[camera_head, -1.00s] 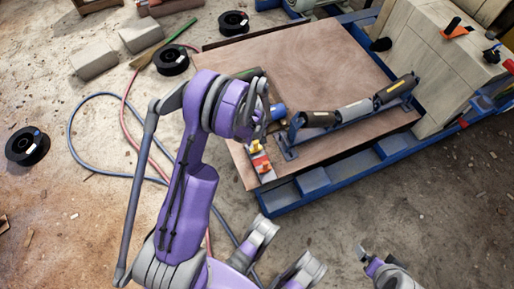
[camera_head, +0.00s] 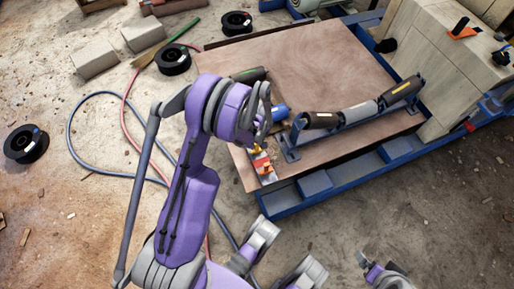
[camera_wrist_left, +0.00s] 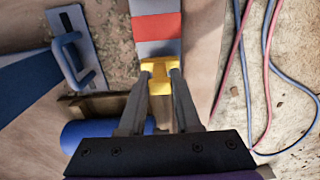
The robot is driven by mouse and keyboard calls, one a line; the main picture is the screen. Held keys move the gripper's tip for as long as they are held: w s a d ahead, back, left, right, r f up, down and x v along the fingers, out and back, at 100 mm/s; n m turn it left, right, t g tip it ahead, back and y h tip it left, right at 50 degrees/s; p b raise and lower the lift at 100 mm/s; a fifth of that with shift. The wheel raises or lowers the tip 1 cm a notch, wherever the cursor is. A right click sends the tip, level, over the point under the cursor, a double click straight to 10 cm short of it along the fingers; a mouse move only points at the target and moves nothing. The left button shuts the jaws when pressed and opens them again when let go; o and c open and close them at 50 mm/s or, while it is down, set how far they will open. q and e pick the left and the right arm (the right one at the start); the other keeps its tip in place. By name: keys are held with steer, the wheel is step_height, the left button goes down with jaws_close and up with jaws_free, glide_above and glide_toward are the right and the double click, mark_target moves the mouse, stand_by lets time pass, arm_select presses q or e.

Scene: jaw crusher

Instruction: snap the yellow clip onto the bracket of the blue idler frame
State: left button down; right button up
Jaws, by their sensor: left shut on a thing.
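The yellow clip (camera_wrist_left: 160,74) is between the fingertips of my left gripper (camera_wrist_left: 160,88) in the left wrist view. The gripper is shut on it. In the head view my left gripper (camera_head: 259,143) is mostly hidden by its own wrist, near the front left corner of the board. The blue idler frame (camera_head: 340,130) stands on the board to the right of it, carrying dark and grey rollers. In the left wrist view a foot plate with a blue loop-shaped bracket (camera_wrist_left: 76,58) shows at upper left, apart from the clip.
A red, white and grey striped strip (camera_wrist_left: 155,28) lies just beyond the clip. A blue cylindrical thing (camera_head: 280,112) and a dark green-grey one (camera_head: 250,74) lie on the brown board (camera_head: 310,65). Red and blue hoses (camera_head: 78,125) run on the floor at left.

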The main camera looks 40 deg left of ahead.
arm_select(q)
steer(key=shift+r, duration=0.2)
steer(key=shift+r+p, duration=1.5)
steer(key=shift+r, duration=0.85)
